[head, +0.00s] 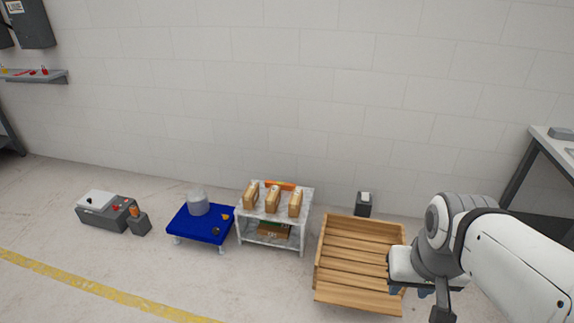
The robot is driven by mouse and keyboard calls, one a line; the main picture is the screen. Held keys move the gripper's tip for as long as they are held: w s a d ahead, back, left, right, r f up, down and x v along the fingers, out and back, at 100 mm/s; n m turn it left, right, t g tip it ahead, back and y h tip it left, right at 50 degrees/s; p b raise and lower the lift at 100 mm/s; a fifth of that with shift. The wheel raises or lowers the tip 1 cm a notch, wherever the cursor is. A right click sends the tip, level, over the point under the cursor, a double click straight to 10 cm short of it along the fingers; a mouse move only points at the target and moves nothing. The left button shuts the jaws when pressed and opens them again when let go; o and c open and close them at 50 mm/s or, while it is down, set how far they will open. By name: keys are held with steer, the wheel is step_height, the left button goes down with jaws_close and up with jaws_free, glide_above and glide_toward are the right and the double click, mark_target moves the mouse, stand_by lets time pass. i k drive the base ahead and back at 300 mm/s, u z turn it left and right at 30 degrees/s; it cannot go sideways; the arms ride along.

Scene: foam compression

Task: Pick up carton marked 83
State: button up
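Three small brown cartons stand in a row on top of a grey-white shelf table (308,200) in the head view: a left carton (251,195), a middle carton (272,200) and a right carton (295,204). Their markings are too small to read, so I cannot tell which is 83. Another brown box (273,230) lies on the lower shelf, partly shadowed. My gripper (436,296) is at the lower right, well to the right of the cartons and beyond the wooden crate's right edge. Its fingers are too small and partly hidden to show their opening.
An orange object (281,185) lies behind the cartons. A slatted wooden crate (318,268) stands between the table and my arm. A blue low table (190,228) with a grey cylinder (197,203) stands left. A small dark bin (363,205) is by the wall. The front floor is clear.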

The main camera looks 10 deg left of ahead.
mark_target(273, 199)
steer(key=u, duration=1.85)
steer(key=i, duration=2.45)
steer(key=z, duration=1.95)
steer(key=i, duration=0.95)
